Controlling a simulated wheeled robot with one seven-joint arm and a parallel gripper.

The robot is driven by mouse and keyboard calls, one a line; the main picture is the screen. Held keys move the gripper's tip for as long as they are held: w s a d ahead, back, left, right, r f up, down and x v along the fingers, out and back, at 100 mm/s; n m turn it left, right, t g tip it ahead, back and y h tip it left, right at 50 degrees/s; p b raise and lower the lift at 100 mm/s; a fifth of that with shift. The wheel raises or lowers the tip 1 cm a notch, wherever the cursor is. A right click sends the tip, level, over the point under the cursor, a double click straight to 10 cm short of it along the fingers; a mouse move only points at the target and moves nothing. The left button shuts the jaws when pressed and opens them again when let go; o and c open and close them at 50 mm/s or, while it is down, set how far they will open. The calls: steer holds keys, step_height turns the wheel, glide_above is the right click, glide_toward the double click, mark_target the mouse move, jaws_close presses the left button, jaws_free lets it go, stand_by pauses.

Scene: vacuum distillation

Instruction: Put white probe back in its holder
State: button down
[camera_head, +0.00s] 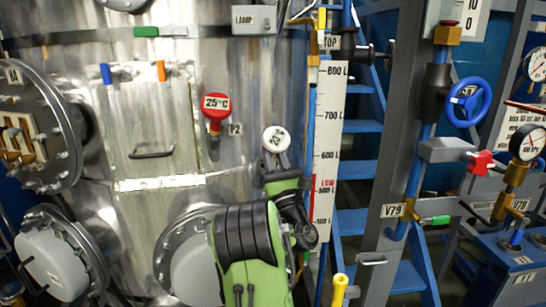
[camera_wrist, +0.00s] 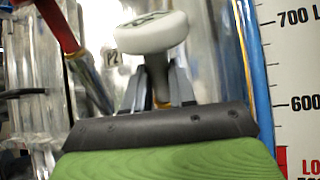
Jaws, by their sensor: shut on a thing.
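The white probe (camera_head: 276,139) has a round white head with a dark reading on its face. My gripper (camera_head: 273,163) is shut on its stem just below the head, in front of the tank wall. In the wrist view the white probe (camera_wrist: 150,33) stands upright, slightly tilted, with its stem between the two fingers of my gripper (camera_wrist: 157,88). The lower end of the stem is hidden behind the gripper. A P2 label (camera_head: 236,129) is on the tank to the left of the probe. I cannot make out an empty holder; my arm covers part of the wall.
A red probe (camera_head: 216,104) reading 25°C sits on the tank left of my gripper. A level scale (camera_head: 328,130) and blue pipe stand close on the right. A tank handle (camera_head: 152,154) and a round flange (camera_head: 180,250) stick out on the left and below.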

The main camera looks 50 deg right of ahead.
mark_target(281, 150)
steer(key=shift+s+a+r+p, duration=0.25)
steer(key=shift+s+r, duration=0.15)
steer(key=shift+r, duration=0.2)
steer(key=shift+s+a+r+p, duration=0.2)
steer(key=shift+s+a+r, duration=0.15)
steer(key=shift+r, duration=0.25)
steer(key=shift+s+a+r+p, duration=0.25)
steer(key=shift+s+r, duration=0.2)
steer(key=shift+r, duration=0.15)
steer(key=shift+s+a+f+b, duration=0.2)
steer(key=shift+s+a+b, duration=0.1)
steer(key=shift+s+b, duration=0.2)
steer(key=shift+s+a+f+b, duration=0.2)
steer(key=shift+s+a+b, duration=0.05)
steer(key=shift+s+b, duration=0.2)
steer(key=shift+s+a+f+b, duration=0.2)
steer(key=shift+s+a+b, duration=0.4)
steer(key=shift+s, duration=0.3)
steer(key=shift+s+a+f+b, duration=0.2)
steer(key=shift+s+a+b, duration=0.4)
steer(key=shift+s, duration=0.3)
